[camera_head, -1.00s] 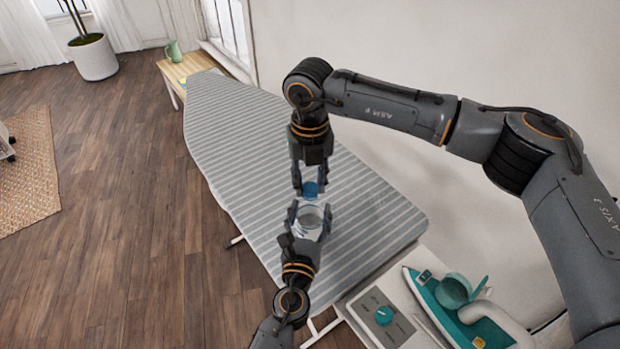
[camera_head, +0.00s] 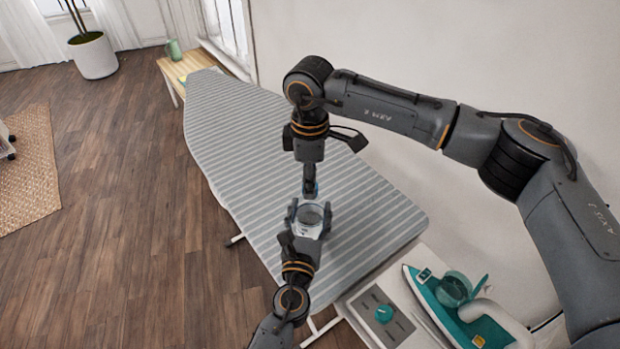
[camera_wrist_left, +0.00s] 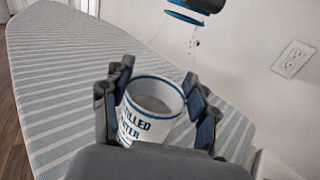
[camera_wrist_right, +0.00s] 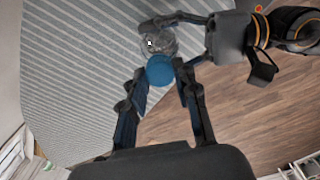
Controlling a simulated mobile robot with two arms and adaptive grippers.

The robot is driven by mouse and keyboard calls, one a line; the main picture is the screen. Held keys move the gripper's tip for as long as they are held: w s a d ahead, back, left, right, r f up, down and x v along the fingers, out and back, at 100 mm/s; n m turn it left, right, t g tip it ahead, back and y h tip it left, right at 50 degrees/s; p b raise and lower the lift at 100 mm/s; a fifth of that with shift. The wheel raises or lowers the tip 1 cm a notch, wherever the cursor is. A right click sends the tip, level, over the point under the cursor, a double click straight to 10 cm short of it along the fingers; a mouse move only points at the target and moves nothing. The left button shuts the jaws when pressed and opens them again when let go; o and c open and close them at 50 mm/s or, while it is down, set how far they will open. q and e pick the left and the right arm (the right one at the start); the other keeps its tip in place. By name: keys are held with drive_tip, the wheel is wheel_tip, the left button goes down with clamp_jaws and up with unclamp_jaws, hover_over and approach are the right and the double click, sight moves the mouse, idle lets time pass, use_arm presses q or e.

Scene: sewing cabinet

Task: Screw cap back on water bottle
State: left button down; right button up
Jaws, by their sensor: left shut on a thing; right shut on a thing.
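A white, open-topped water bottle (camera_head: 311,222) with a blue rim is held by my left gripper (camera_head: 308,216) above the ironing board. In the left wrist view the bottle (camera_wrist_left: 150,118) is upright, lettered and between the fingers. My right gripper (camera_head: 309,186) is shut on the blue cap (camera_wrist_right: 160,71). In the head view the cap is mostly hidden by the fingers, just behind the bottle. In the left wrist view, part of the blue-edged cap (camera_wrist_left: 184,13) shows at the top, apart from the bottle mouth.
The striped ironing board (camera_head: 250,150) lies under both grippers and is clear. A teal iron (camera_head: 455,305) stands at its near right end by a panel with a knob (camera_head: 384,313). The wall is to the right. A small wooden table (camera_head: 185,70) stands at the far end.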

drive_tip(key=shift+m, duration=1.2)
drive_tip(key=o, duration=0.7)
drive_tip(key=shift+r, duration=2.3)
drive_tip(key=shift+c, duration=0.5)
drive_tip(key=shift+n, duration=0.3)
